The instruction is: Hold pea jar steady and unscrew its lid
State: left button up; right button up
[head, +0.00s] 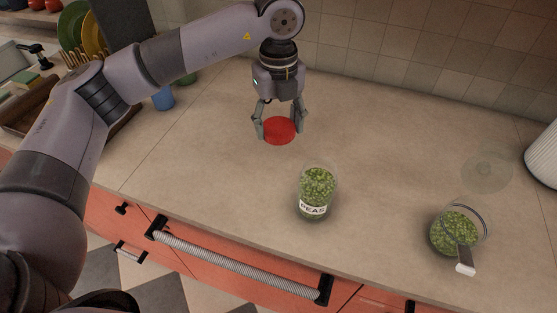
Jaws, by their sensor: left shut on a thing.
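The pea jar (317,188) is clear glass, full of green peas, with a white label reading PEAS. It stands upright on the counter near the front edge, with no lid on it. My left gripper (279,128) is behind the jar and a little to its left, apart from it. It is shut on a round red lid (279,131), with a finger at each side of it. I cannot tell whether the lid touches the counter. My right gripper is not in view.
A glass bowl of peas (455,232) with a white-tipped utensil (465,262) in it stands at the right. A clear round lid (487,171) lies behind it. A blue cup (163,98) and dish rack are at the back left. The counter (390,150) is clear around the jar.

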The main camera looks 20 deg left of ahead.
pick_arm(q)
jog(key=p, duration=0.2)
send_over(279, 171)
notch_tip(279, 171, down, 8)
jog(key=shift+f, duration=0.15)
notch_tip(279, 171, down, 4)
jog(key=shift+s+f, duration=0.1)
jog(key=shift+f, duration=0.2)
jog(key=shift+f, duration=0.2)
jog(key=o, duration=1.3)
jog(key=shift+r, duration=0.1)
jog(key=shift+r, duration=0.1)
